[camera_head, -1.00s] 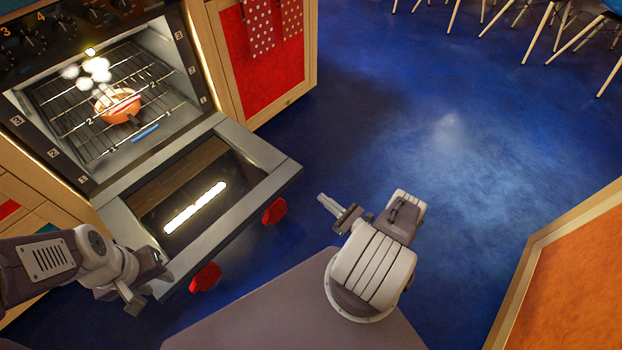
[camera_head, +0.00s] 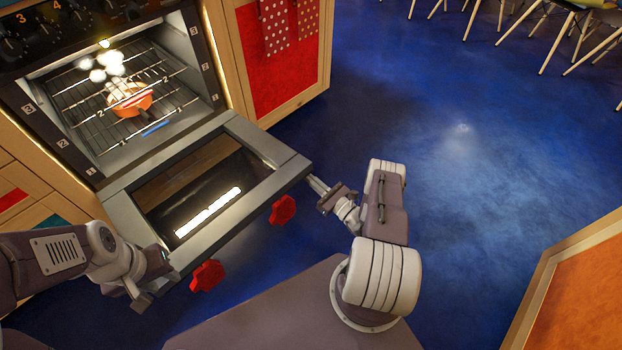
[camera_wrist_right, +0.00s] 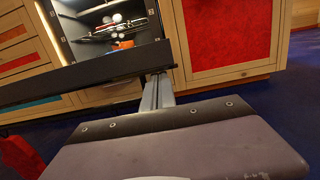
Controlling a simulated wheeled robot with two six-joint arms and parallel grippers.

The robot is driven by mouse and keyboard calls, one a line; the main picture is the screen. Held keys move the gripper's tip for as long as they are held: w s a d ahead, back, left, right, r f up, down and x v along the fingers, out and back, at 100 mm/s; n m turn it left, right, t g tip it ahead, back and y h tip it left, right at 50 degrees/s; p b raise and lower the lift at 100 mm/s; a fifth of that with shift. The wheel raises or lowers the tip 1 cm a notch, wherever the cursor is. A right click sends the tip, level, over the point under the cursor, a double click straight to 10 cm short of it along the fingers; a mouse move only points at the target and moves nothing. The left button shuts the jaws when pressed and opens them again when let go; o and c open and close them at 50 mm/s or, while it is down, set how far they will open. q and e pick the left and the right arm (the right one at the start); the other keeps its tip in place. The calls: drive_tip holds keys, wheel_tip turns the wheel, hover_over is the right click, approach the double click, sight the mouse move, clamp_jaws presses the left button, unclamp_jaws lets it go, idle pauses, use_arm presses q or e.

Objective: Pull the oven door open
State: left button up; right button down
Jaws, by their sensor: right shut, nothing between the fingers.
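The oven door (camera_head: 240,212) is hinged down and stands open, with its glass panel facing up. Two red handle pieces (camera_head: 283,209) stick out below its front edge. My right gripper (camera_head: 316,184) is shut and empty, its fingertips close by the door's right front corner. In the right wrist view the shut fingers (camera_wrist_right: 158,92) are beside the dark door edge (camera_wrist_right: 80,82); I cannot tell whether they touch. My left gripper (camera_head: 145,292) is by the door's left front corner; its jaws are not clear.
Inside the lit oven, an orange pot (camera_head: 130,100) sits on a wire rack. A wooden cabinet with a red panel (camera_head: 282,55) stands right of the oven. Blue floor (camera_head: 460,170) is clear to the right. An orange panel (camera_head: 580,290) is at the lower right.

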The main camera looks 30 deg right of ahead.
drive_tip(key=shift+r, duration=0.5)
drive_tip(key=shift+g, duration=0.5)
drive_tip(key=r+p, duration=0.3)
drive_tip(key=p, duration=0.1)
drive_tip(key=w+r+p, duration=0.1)
drive_tip(key=r+p, duration=0.3)
drive_tip(key=w+r+p, duration=0.1)
drive_tip(key=r+p, duration=0.2)
drive_tip(key=r, duration=0.1)
drive_tip(key=shift+a+p, duration=0.25)
drive_tip(key=shift+p, duration=0.15)
drive_tip(key=shift+w+r, duration=0.1)
drive_tip(key=shift+r, duration=0.15)
drive_tip(key=shift+f, duration=0.15)
